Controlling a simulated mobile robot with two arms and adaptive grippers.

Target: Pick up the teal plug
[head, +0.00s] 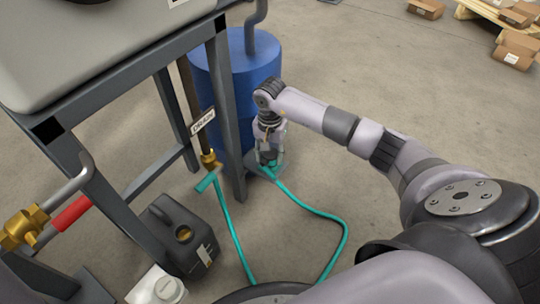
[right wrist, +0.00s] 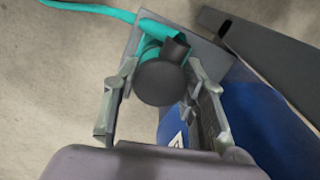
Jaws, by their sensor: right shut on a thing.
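The teal plug (right wrist: 150,54) has a dark round end facing the camera in the right wrist view. It sits between the two fingers of my right gripper (right wrist: 160,80), which is shut on it. In the head view my right gripper (head: 268,148) points down beside the blue drum, and a bit of teal shows at its fingertips. A teal hose (head: 318,211) runs from there. A grey plate (right wrist: 204,50) lies just behind the plug; I cannot tell whether they touch. My left gripper is out of view.
The blue drum (head: 255,68) stands close behind my right gripper. A skid leg (head: 227,120) is just left of it.

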